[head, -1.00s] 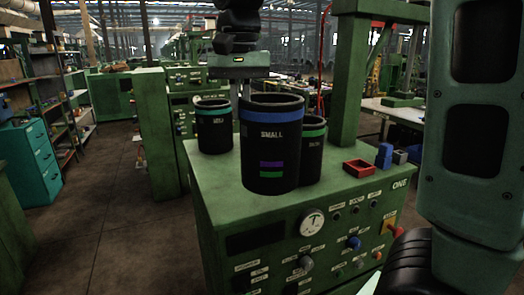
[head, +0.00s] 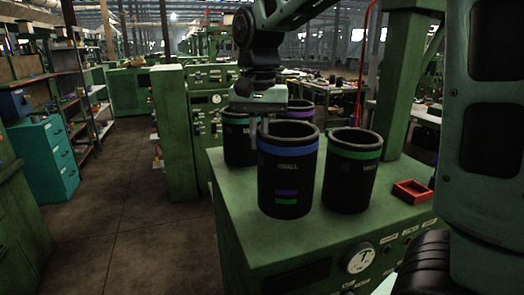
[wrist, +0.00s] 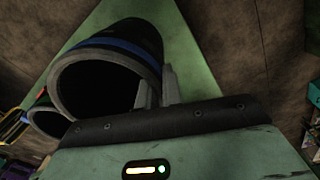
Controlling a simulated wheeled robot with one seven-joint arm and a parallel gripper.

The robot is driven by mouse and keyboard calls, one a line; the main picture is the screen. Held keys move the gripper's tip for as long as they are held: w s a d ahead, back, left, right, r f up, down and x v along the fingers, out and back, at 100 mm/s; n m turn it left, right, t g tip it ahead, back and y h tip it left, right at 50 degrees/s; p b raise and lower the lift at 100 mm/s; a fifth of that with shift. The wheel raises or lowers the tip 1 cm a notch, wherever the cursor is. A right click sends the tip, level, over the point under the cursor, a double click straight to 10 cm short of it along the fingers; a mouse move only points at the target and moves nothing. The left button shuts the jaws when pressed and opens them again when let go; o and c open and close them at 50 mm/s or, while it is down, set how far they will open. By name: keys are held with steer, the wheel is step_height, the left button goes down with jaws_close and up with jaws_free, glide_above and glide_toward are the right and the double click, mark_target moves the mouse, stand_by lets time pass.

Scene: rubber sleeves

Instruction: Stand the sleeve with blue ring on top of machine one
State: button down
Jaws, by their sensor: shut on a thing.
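The sleeve with blue ring (head: 288,180) is a black open cylinder marked SMALL, with purple and green bars below. It is upright over the green top of machine one (head: 240,232); I cannot tell whether its base touches. My gripper (head: 261,128) is shut on its rim from the far left side. In the wrist view, my gripper's fingers (wrist: 157,92) pinch the wall of the blue-ringed sleeve (wrist: 122,42), one finger inside the mouth. The fingertips are partly hidden.
A green-ringed sleeve (head: 352,180) stands close on the right. A teal-ringed sleeve (head: 237,146) and a purple-ringed sleeve (head: 300,109) stand behind, partly hidden. A red tray (head: 412,191) lies farther right. The front left of the machine top is clear.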

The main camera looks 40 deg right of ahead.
mark_target(259, 153)
steer(key=shift+f+p, duration=0.45)
steer(key=shift+f, duration=1.5)
steer(key=shift+f, duration=0.15)
steer(key=c, duration=1.6)
jaws_free()
steer(key=shift+o, duration=0.2)
